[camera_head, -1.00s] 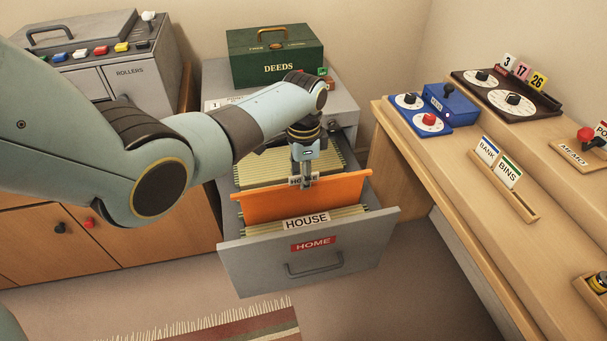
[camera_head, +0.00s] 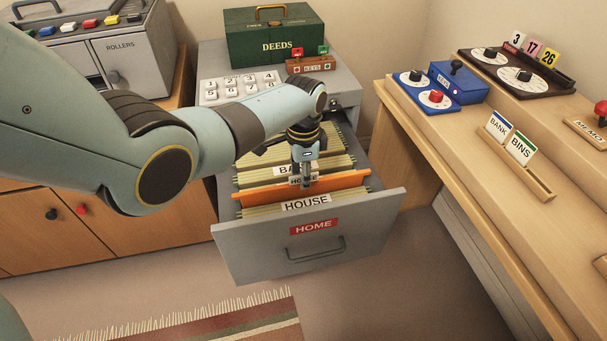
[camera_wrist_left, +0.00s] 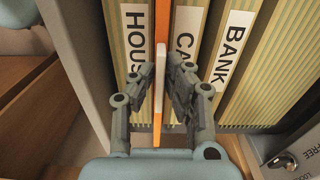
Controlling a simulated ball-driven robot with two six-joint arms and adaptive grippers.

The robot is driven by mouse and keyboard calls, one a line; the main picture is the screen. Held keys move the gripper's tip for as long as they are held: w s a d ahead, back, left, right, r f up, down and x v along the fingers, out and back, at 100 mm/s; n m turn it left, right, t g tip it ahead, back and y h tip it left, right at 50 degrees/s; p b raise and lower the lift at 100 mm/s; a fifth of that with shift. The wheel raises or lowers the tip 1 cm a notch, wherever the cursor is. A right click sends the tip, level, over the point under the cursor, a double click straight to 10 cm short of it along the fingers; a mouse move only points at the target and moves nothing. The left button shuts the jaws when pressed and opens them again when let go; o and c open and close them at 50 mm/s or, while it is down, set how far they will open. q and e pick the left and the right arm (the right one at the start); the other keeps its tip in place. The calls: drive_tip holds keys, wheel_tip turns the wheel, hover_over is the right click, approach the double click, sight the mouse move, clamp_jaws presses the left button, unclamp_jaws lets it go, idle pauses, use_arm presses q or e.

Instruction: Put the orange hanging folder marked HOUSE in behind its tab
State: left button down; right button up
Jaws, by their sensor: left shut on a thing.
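The orange hanging folder (camera_head: 342,183) is in the open HOME drawer (camera_head: 226,236), low among the pale files, with only its upper strip showing. It is just behind the white HOUSE tab (camera_head: 306,202). My left gripper (camera_head: 304,184) is shut on the folder's top edge at its white label, which it partly covers. In the left wrist view the gripper (camera_wrist_left: 160,92) grips the thin orange folder (camera_wrist_left: 162,22) between the HOUSE tab (camera_wrist_left: 135,40) and a partly hidden tab starting CA (camera_wrist_left: 186,45). The folder's lower part is hidden. My right gripper is not in view.
A BANK tab (camera_wrist_left: 230,48) stands farther back in the drawer. On the cabinet are a green DEEDS box (camera_head: 276,38) and a keypad (camera_head: 238,88). A wooden desk (camera_head: 470,170) stands close on the right. The floor before the drawer is clear beside a striped rug (camera_head: 230,325).

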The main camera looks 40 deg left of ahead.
use_arm(q)
drive_tip(key=shift+f+b, duration=0.65)
drive_tip(key=shift+f, duration=0.45)
drive_tip(key=shift+f+b, duration=0.55)
drive_tip(key=shift+f, duration=0.15)
drive_tip(key=c, duration=1.3)
unclamp_jaws()
drive_tip(key=shift+o, duration=0.2)
drive_tip(key=shift+r, duration=0.1)
wheel_tip(320, 180, up, 12)
drive_tip(key=shift+f, duration=0.1)
